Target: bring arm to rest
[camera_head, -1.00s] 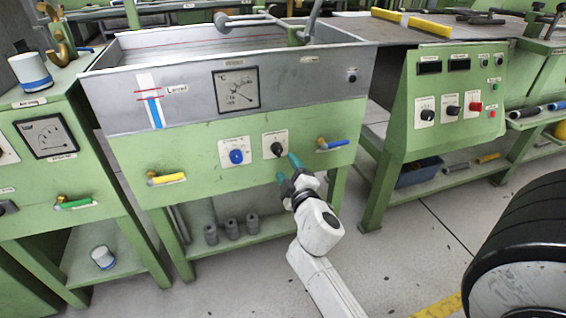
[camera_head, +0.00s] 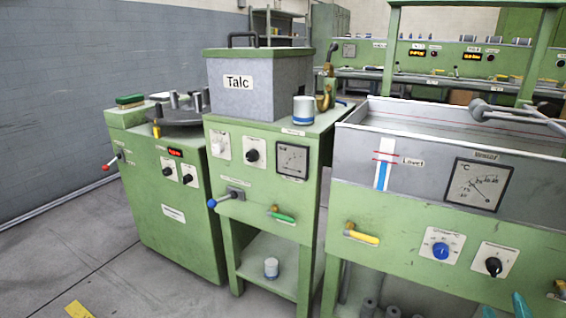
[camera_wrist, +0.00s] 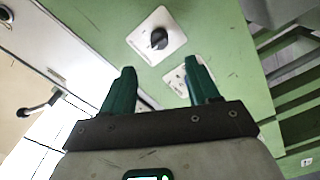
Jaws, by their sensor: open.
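My gripper (camera_wrist: 160,90) is open and empty in the wrist view, its two green fingers apart. A black knob (camera_wrist: 158,39) on a white plate shows beyond the fingertips on a green panel, with a gap that I cannot judge. In the head view, the green fingertips (camera_head: 505,308) just show at the bottom edge on the right. They are below a black knob (camera_head: 493,266) on the green trough machine (camera_head: 400,213). The rest of my arm is out of the head view.
The trough machine has a blue knob (camera_head: 440,250), a yellow-handled valve (camera_head: 362,237) and a dial gauge (camera_head: 477,184). Left of it stand a Talc box (camera_head: 265,98) and a green cabinet (camera_head: 170,215). Open floor (camera_head: 60,255) lies at the far left.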

